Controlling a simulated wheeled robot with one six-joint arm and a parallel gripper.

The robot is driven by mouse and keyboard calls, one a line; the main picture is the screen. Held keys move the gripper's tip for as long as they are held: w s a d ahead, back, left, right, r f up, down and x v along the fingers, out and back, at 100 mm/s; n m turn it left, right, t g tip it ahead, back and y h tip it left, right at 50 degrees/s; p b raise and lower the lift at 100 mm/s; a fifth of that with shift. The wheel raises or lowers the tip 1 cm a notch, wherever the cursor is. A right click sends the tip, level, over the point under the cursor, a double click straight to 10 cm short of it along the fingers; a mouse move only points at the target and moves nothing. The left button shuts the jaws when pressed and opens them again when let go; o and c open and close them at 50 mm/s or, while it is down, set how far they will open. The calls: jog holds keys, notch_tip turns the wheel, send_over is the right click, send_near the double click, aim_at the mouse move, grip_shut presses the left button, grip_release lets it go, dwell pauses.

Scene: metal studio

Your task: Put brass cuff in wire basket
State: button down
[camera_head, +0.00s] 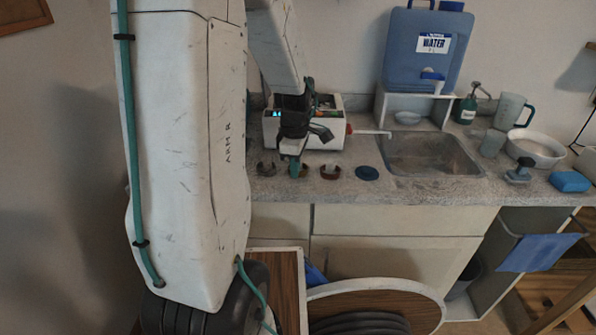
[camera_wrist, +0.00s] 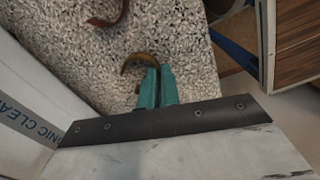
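The brass cuff (camera_wrist: 138,58) is a thin C-shaped band. In the wrist view it lies at my gripper's fingertips (camera_wrist: 158,70), and its right side runs in between them. The two teal fingers are close together and look shut on the band's wall. In the head view my gripper (camera_head: 295,166) points down at the speckled counter, and the brass cuff is mostly hidden by the fingers. I cannot tell whether the cuff touches the counter. I cannot make out a wire basket; the white ultrasonic cleaner (camera_head: 333,130) stands behind my gripper, its inside partly hidden by my arm.
A dark cuff (camera_head: 265,169) lies left of my gripper and a reddish cuff (camera_head: 330,172) right of it. A blue water container (camera_head: 425,50) stands behind. The counter's front edge (camera_head: 390,203) is close.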

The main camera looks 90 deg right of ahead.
jog(key=shift+r, duration=0.1)
dwell(0.3)
jog(key=shift+r, duration=0.6)
notch_tip(320, 180, up, 2)
jog(key=shift+r, duration=0.25)
jog(key=s+a+r, duration=0.1)
jog(key=s+a, duration=0.3)
jog(key=a, duration=1)
jog(key=s+d+r, duration=0.1)
jog(key=d+r, duration=0.3)
jog(key=d, duration=0.6)
jog(key=d+r, duration=0.3)
jog(key=d, duration=0.6)
jog(key=w+d+r, duration=0.2)
jog(key=w+d, duration=0.1)
jog(key=d, duration=0.6)
jog(key=w+d+r, duration=0.2)
jog(key=w+d, duration=0.1)
jog(key=d, duration=0.6)
jog(key=f, duration=0.9)
jog(key=shift+w+d+f, duration=0.15)
jog(key=shift+w+f, duration=0.05)
jog(key=shift+f, duration=0.2)
jog(key=shift+f, duration=0.15)
